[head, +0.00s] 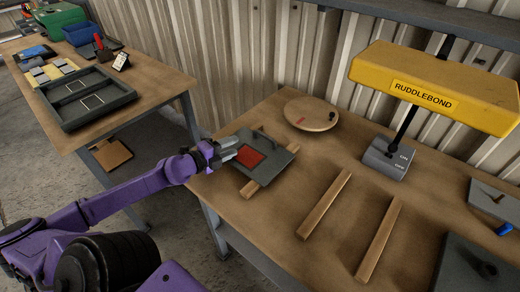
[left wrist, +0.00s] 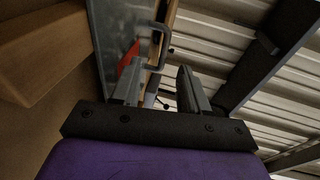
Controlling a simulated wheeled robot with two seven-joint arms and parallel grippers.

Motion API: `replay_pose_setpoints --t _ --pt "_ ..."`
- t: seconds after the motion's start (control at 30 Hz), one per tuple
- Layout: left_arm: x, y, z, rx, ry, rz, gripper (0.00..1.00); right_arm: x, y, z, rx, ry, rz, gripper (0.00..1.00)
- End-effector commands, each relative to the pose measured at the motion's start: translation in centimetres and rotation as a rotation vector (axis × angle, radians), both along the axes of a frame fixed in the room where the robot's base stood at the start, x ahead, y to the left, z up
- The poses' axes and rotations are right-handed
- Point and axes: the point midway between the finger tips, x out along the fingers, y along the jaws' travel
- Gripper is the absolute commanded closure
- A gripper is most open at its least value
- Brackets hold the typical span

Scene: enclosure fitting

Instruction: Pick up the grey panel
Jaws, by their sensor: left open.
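The grey panel (head: 279,160) lies on wooden strips on the right workbench. It has a red square (head: 249,156) on its face and a bar handle (head: 268,138) near its far edge. My left gripper (head: 230,149) is over the panel's left part, its jaws apart and empty. In the left wrist view, the panel (left wrist: 108,42) stands at upper left, and its handle (left wrist: 162,42) is just beyond the open fingers (left wrist: 160,82). Whether a finger touches the panel is unclear. My right gripper is not in view.
A round wooden disc (head: 310,115) lies behind the panel. Two bare wooden strips (head: 324,204) lie to its right. A yellow RUDDLEBOND lamp (head: 435,85) on a grey base (head: 388,158) overhangs the back right. A dark tray (head: 85,98) is on the left bench.

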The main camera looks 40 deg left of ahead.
Motion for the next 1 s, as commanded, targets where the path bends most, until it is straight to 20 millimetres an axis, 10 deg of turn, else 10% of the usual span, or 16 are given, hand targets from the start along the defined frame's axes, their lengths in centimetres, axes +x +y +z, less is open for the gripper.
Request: replay_pose_setpoints --t 0.17,1.0 --pt "2.9 -1.1 0.5 0.004 0.0 -0.016 0.56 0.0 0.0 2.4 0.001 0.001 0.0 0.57" --pt "10.6 -2.5 -1.3 0.002 0.0 -0.012 0.56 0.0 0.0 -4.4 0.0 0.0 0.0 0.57"
